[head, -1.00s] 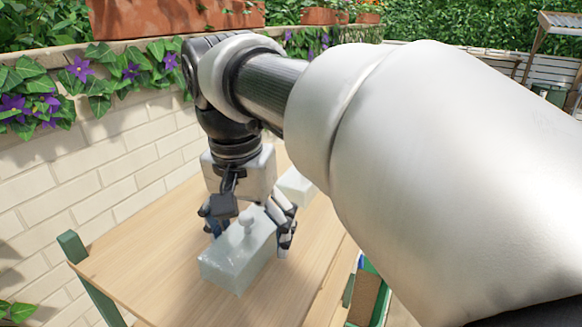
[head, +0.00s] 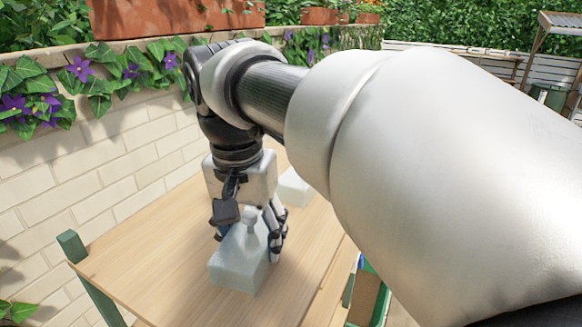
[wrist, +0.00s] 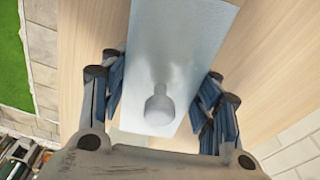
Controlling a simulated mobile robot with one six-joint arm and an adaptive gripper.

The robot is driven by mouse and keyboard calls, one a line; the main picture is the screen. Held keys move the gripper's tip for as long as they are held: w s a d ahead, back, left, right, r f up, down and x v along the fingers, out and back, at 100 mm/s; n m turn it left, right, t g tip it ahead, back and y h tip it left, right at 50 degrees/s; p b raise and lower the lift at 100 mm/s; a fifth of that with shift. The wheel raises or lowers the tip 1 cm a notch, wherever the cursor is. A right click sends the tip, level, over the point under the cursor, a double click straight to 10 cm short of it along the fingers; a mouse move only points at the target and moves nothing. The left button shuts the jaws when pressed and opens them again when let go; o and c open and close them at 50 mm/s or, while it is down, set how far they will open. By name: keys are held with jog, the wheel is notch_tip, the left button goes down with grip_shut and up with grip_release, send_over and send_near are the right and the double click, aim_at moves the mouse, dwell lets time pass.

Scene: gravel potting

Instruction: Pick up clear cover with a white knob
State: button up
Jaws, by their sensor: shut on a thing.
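The clear, frosted cover (head: 236,266) is a box shape on the wooden table, with a pale knob (head: 249,218) on top. My gripper (head: 249,240) points down over it, shut on the cover with a finger at each long side. In the wrist view the cover (wrist: 178,45) runs between the blue-padded fingers of my gripper (wrist: 164,85), and the knob (wrist: 159,108) is between them, near the palm. The cover's underside is hidden, so I cannot tell whether it is clear of the tabletop.
Another pale, clear block (head: 296,188) stands behind on the wooden table (head: 170,255). A brick wall (head: 100,170) with ivy and purple flowers borders the left. A green-edged container (head: 368,300) is below the table's right edge. Bare tabletop lies left of the cover.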

jog(key=shift+c, duration=0.5)
jog(key=shift+r, duration=0.25)
notch_tip(320, 180, up, 20)
jog(key=p, duration=0.6)
jog(key=shift+f, duration=0.25)
jog(key=o, duration=0.5)
jog(key=c, duration=0.3)
